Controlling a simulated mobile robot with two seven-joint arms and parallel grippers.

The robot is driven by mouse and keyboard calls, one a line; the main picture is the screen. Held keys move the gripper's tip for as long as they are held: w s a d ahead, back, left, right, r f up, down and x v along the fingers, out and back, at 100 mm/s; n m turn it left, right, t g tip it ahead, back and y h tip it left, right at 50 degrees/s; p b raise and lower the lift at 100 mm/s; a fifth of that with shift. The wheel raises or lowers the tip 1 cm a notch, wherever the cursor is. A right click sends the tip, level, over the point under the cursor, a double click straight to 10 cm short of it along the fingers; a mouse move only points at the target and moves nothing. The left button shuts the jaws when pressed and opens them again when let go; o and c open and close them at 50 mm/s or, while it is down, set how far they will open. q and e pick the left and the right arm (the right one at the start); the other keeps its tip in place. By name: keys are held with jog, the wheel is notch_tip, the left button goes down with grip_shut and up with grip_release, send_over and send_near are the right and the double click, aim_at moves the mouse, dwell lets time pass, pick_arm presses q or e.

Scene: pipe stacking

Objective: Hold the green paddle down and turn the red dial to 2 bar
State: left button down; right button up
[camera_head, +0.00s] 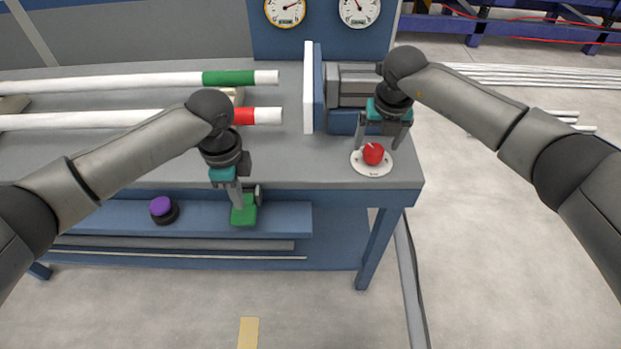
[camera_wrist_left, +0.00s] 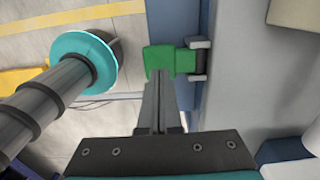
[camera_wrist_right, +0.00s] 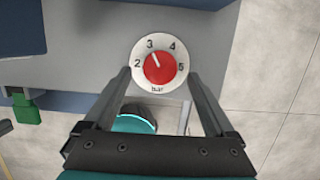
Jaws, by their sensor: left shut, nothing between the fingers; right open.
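The red dial (camera_head: 373,154) sits on a white round face on the bench top at the right. In the right wrist view the dial (camera_wrist_right: 160,68) shows numbers 2 to 5, and its white mark points up-left, close to 3. My right gripper (camera_head: 377,146) is open, its fingers on either side of the dial; contact is not clear. The green paddle (camera_head: 244,215) sticks out from the bench's front edge. My left gripper (camera_head: 239,205) is shut and empty, its fingertips at the paddle. In the left wrist view they overlap the paddle (camera_wrist_left: 183,61); how hard they press cannot be told.
Two gauges stand at the back, a left one (camera_head: 285,11) and a right one (camera_head: 359,11). White pipes with a green band (camera_head: 228,77) and a red band (camera_head: 244,116) lie on the bench. A purple-topped knob (camera_head: 162,208) is on the front, left of the paddle.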

aim_at(242, 216)
pick_arm(q)
jog(key=shift+f, duration=0.1)
dwell(0.5)
jog(key=shift+f, duration=2.35)
jog(key=shift+s+f, duration=0.1)
jog(key=shift+f, duration=0.15)
jog(key=shift+s+f, duration=0.1)
pick_arm(e)
jog(key=m+h, duration=0.1)
jog(key=m, duration=0.4)
jog(key=shift+m, duration=0.4)
jog(key=shift+x, duration=2.25)
pick_arm(q)
jog(key=shift+s, duration=0.1)
pick_arm(e)
jog(key=shift+a+f, duration=0.15)
jog(key=shift+f, duration=0.15)
